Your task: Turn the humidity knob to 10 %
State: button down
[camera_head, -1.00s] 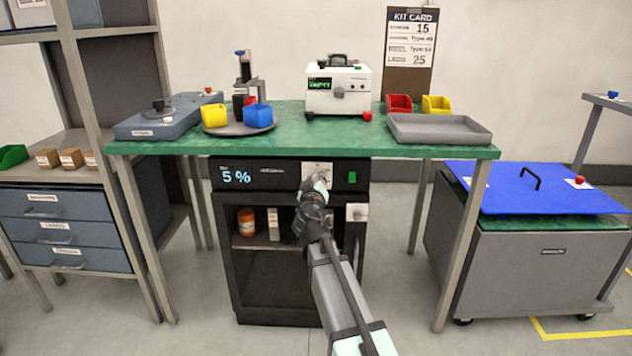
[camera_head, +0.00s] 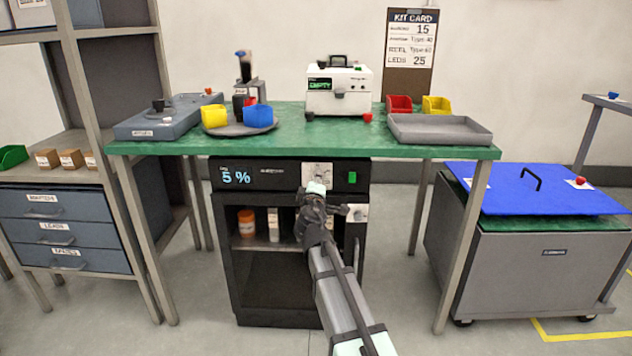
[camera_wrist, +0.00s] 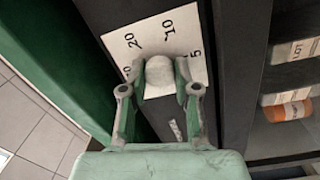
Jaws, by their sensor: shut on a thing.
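The humidity knob (camera_wrist: 160,72) is a pale round knob on a white dial plate (camera_wrist: 130,42). In the wrist view the plate shows 20, 10 and 5; another mark is partly covered. My gripper (camera_wrist: 160,82) is shut on the knob, one finger on each side. The knob's pointer cannot be made out.
The black cabinet (camera_head: 228,262) stands under a green-topped table (camera_head: 290,146). A green button (camera_head: 352,178) is right of the dial.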

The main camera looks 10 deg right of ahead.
jog(key=shift+w+n, duration=0.1)
jog(key=shift+n, duration=1.1)
jog(key=c, duration=0.9)
grip_release()
jog(key=shift+o, duration=0.2)
jog(key=v, duration=1.2)
